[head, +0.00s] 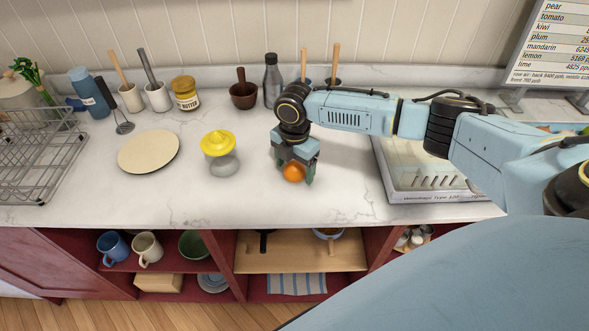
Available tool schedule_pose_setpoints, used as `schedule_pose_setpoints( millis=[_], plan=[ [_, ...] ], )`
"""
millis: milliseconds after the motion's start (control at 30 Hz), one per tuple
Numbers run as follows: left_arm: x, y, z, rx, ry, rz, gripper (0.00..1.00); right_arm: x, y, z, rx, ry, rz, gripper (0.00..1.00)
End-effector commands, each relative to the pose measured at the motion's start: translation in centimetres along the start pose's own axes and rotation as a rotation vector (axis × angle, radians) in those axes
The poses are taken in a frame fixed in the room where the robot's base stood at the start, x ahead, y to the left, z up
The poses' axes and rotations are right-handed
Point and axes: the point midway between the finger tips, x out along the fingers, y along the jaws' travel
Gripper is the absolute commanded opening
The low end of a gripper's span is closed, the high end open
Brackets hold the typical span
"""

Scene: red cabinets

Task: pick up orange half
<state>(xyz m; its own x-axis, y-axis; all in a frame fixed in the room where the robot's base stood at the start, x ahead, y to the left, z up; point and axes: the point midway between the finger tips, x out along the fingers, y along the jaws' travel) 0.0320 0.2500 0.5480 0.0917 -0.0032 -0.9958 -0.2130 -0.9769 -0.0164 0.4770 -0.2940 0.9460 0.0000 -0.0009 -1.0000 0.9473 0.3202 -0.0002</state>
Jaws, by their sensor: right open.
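The orange half (293,173) sits on the white marble counter (250,203), right of the yellow-topped juicer. My right gripper (295,178) points down over it, with its fingers open around or just beside the orange half. The fingers hide part of it, and I cannot tell whether they touch it. The juicer (218,145) has a yellow top on a clear grey base. My left gripper is not in view.
A cream plate (148,151) lies left of the juicer. A wire rack (42,155) stands at the far left. A scale with a tray (428,180) is on the right, under my right arm. Jars, a mortar (243,95) and a bottle (272,80) line the back.

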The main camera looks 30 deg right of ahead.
Motion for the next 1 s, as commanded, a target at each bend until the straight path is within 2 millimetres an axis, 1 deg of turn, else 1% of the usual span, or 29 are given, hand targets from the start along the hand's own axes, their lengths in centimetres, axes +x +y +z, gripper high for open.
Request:
schedule_pose_setpoints(
  millis=[33,67,400,600,700,767,833,1000],
  plan=[
    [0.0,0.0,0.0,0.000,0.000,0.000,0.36,0.0,0.0,0.0,0.000,0.000,0.000,0.77],
    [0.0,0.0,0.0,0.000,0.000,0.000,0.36,0.0,0.0,0.0,0.000,0.000,0.000,0.73],
    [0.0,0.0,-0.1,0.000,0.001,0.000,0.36,-0.1,0.0,0.0,0.000,0.000,0.000,0.30],
    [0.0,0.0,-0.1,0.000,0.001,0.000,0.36,-0.1,0.0,0.0,0.000,0.000,0.001,0.29],
    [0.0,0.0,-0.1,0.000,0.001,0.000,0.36,-0.7,0.1,0.0,0.000,0.000,0.003,0.29],
    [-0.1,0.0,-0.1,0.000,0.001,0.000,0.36,-1.6,0.1,0.0,0.000,0.000,0.003,0.29],
    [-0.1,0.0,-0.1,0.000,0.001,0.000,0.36,-2.8,0.1,0.0,-0.001,0.000,0.004,0.29],
    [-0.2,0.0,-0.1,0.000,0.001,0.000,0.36,-6.4,0.1,0.0,0.000,0.000,0.005,0.29]
  ],
)
